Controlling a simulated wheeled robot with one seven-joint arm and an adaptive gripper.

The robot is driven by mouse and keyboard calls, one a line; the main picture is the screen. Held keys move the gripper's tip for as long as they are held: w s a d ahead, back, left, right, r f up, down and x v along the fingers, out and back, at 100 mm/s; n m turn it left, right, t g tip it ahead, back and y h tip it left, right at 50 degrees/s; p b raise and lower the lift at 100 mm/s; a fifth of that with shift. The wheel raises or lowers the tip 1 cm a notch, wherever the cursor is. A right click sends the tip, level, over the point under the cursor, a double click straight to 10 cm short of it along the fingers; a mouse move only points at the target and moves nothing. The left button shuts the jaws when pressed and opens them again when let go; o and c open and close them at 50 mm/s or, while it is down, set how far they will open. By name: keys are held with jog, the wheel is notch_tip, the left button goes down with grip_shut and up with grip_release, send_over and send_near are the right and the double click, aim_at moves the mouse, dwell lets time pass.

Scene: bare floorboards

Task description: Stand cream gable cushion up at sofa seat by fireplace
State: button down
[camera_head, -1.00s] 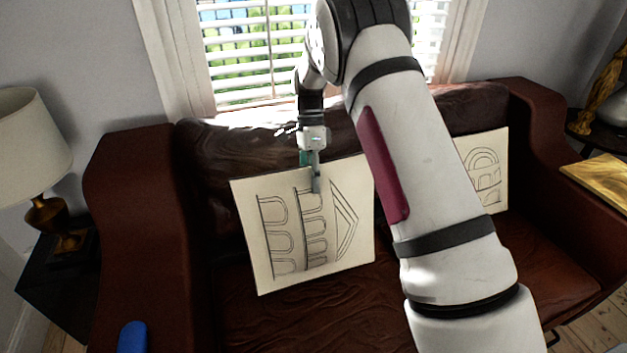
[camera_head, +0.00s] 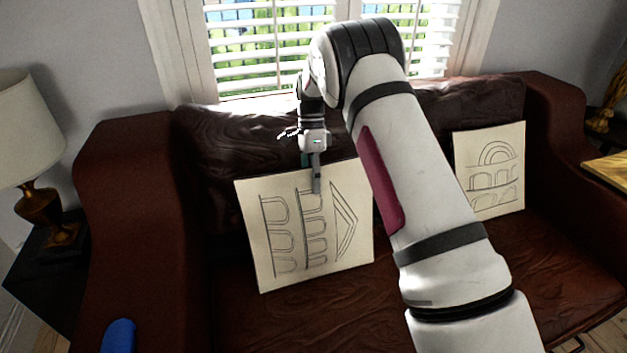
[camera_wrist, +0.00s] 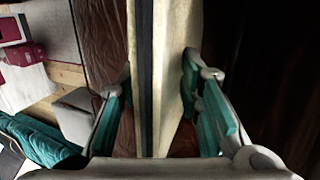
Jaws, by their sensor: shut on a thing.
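The cream gable cushion (camera_head: 285,235), with a line drawing of arches and a gable, is nearly upright in front of the left part of the brown leather sofa (camera_head: 130,190). It is slightly turned, its drawing facing me. My gripper (camera_head: 316,172) is shut on the middle of its top edge. In the wrist view the cushion (camera_wrist: 170,70) runs edge-on between the teal-padded fingers (camera_wrist: 160,90). Its lower edge is low over the seat (camera_head: 290,320); I cannot tell whether it touches. My arm hides the sofa's middle. No fireplace is in view.
A second cream cushion (camera_head: 490,170) with arches leans against the sofa back at the right. A lamp (camera_head: 28,130) stands on a dark side table at the left. A blue object (camera_head: 119,336) lies at the lower left. A window is behind the sofa.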

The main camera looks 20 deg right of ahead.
jog(key=c, duration=1.1)
grip_release()
jog(key=shift+o, duration=0.2)
jog(key=a+v, duration=0.1)
jog(key=v, duration=1)
jog(key=s+d+r+n+t, duration=0.1)
jog(key=s+r+n, duration=0.1)
jog(key=s+r, duration=0.3)
jog(key=s+r+n, duration=0.1)
jog(key=s+r, duration=0.1)
jog(key=r, duration=0.5)
jog(key=s+r+n+t, duration=0.1)
jog(key=s+r+n, duration=0.5)
jog(key=s, duration=0.8)
jog(key=s+a+f+n+t, duration=0.1)
jog(key=s+f+n, duration=0.2)
jog(key=s, duration=0.7)
jog(key=s+f+n+t+h, duration=0.1)
jog(key=s+f+n, duration=0.2)
jog(key=s, duration=0.6)
jog(key=s+a+f+n+t, duration=0.1)
jog(key=s+f+n, duration=0.15)
jog(key=s, duration=0.75)
notch_tip(320, 180, up, 20)
jog(key=t+p, duration=0.3)
jog(key=p, duration=1.4)
jog(key=shift+w+p, duration=0.3)
